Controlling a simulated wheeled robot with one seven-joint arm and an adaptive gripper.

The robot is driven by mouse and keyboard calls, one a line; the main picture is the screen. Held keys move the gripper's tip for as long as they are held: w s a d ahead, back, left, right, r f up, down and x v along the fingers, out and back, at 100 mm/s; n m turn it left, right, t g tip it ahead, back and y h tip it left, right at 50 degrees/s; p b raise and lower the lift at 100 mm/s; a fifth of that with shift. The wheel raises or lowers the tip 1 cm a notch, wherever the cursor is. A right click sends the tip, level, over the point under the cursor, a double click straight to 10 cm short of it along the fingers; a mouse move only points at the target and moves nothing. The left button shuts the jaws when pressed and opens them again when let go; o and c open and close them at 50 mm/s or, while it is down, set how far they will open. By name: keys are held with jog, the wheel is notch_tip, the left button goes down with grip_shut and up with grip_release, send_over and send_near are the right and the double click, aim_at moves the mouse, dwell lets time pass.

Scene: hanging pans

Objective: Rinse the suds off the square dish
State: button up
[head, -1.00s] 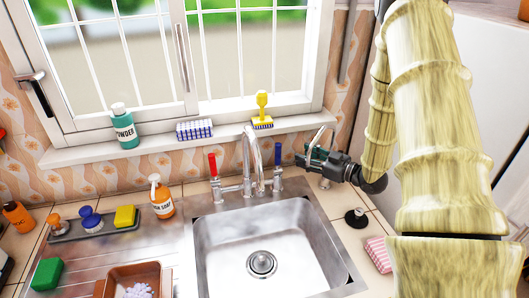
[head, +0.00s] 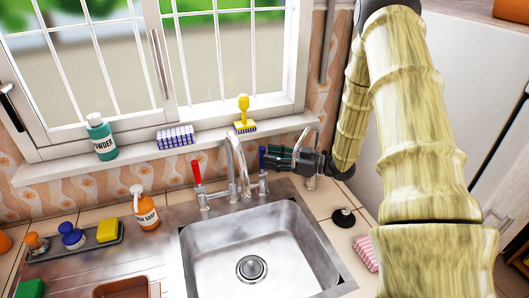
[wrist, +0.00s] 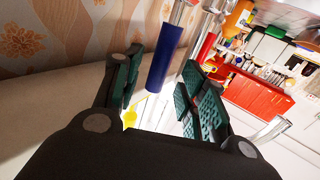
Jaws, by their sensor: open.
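The steel tap (head: 238,165) stands behind the sink (head: 262,250), with a red handle (head: 196,172) at left and a blue handle (head: 263,158) at right. My gripper (head: 272,158) is open at the blue handle. In the wrist view the blue handle (wrist: 166,55) stands between the two open green-padded fingers (wrist: 160,85), nearer their tips; I cannot tell whether they touch it. No water shows from the spout. A brown square-edged dish (head: 112,291) is cut off at the bottom edge; I cannot tell whether it is the square dish, and no suds show on it now.
An orange soap bottle (head: 146,212) stands left of the tap. A sponge tray (head: 75,245) is on the drainboard. A black plug (head: 343,217) and pink cloth (head: 365,252) lie right of the sink. The basin is empty. The window sill (head: 160,152) is behind.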

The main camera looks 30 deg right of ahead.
aim_at(262, 165)
jog(key=shift+p+x, duration=0.45)
jog(key=shift+x, duration=1.45)
grip_shut()
